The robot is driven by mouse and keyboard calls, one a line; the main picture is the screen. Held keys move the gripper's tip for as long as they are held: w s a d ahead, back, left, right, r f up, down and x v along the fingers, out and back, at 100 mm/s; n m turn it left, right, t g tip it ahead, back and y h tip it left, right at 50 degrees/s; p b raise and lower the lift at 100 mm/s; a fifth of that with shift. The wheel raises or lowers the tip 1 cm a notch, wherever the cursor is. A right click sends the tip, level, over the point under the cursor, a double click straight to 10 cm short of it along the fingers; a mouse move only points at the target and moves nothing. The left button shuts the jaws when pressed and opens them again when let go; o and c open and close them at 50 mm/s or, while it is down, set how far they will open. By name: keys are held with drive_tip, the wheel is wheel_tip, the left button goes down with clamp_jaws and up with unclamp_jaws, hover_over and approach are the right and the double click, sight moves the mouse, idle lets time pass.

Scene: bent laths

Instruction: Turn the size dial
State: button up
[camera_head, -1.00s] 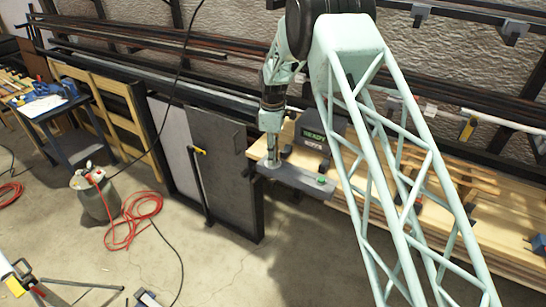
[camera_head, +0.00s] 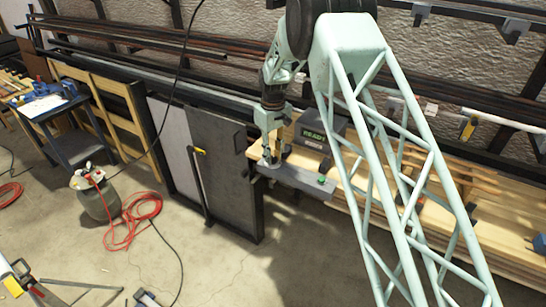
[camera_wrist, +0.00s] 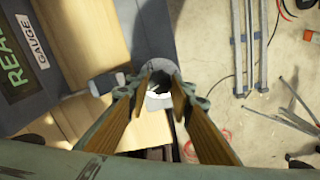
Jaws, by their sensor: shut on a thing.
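The size dial (camera_wrist: 156,69) shows in the wrist view as a grey round piece with a dark middle, between my fingertips. My gripper (camera_wrist: 160,88) is shut on it, one finger on each side; the fingers hide part of the dial. In the head view my gripper (camera_head: 271,161) points down at the left end of a grey bar (camera_head: 300,180), where the dial is mostly hidden. I cannot read any marking on the dial. The dark gauge box (camera_head: 322,140) behind the bar has a green READY display; its GAUGE label shows in the wrist view (camera_wrist: 41,46).
A green button (camera_head: 322,179) is on the bar's right part. A wooden bench (camera_head: 345,165) with stacked boards runs behind and right. Dark panels (camera_head: 215,165) stand left of the bar. A red hose (camera_head: 140,218) lies on the floor, where the middle is clear.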

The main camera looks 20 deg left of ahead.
sight(273, 158)
drive_tip(key=m, duration=0.4)
drive_tip(key=shift+m, duration=2.4)
drive_tip(key=o, duration=0.9)
drive_tip(key=shift+r, duration=0.1)
wheel_tip(273, 158, up, 12)
drive_tip(key=shift+f, duration=0.1)
